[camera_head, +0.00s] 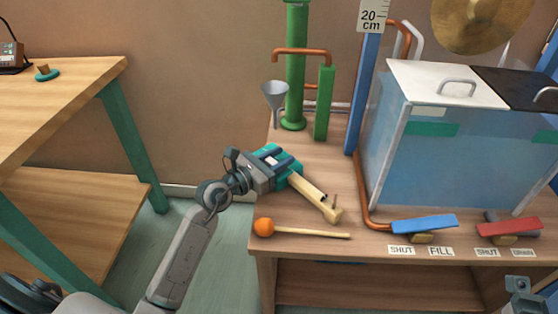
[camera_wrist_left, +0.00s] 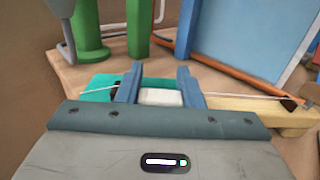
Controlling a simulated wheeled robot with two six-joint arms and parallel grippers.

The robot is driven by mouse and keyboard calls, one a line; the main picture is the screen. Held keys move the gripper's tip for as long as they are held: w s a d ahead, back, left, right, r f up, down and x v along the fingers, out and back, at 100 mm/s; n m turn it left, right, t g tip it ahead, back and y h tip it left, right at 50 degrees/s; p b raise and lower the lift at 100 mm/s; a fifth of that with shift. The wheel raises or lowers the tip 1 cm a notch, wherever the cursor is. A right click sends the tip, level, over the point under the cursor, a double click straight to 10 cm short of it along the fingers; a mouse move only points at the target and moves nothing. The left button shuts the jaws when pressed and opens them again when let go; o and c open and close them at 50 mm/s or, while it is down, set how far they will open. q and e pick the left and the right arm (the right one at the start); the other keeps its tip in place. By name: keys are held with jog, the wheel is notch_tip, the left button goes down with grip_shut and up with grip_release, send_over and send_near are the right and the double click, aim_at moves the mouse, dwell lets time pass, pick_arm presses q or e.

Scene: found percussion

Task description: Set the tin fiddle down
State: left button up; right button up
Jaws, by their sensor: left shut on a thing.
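The tin fiddle (camera_head: 314,192) has a teal tin body and a pale wooden neck with a peg near its end. It is over the left part of the bench, its neck pointing to the lower right. My left gripper (camera_head: 280,160) is shut on the fiddle near its body. In the left wrist view the blue fingers (camera_wrist_left: 160,85) are either side of a whitish part, with the teal body (camera_wrist_left: 98,88) to the left and the wooden neck (camera_wrist_left: 240,106) to the right. I cannot tell whether the fiddle touches the bench. My right gripper (camera_head: 522,290) shows only partly at the lower right.
An orange-headed mallet (camera_head: 300,232) lies along the bench's front edge. Green pipes (camera_head: 295,70) and a funnel (camera_head: 275,95) stand behind the fiddle. A water tank (camera_head: 450,155), a blue pedal (camera_head: 424,224) and a red pedal (camera_head: 508,226) are to the right. A wooden table (camera_head: 60,95) is left.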

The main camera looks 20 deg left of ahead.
pick_arm(q)
jog(key=o, duration=0.8)
jog(key=shift+f, duration=0.1)
jog(key=shift+c, duration=0.2)
jog(key=o, duration=0.4)
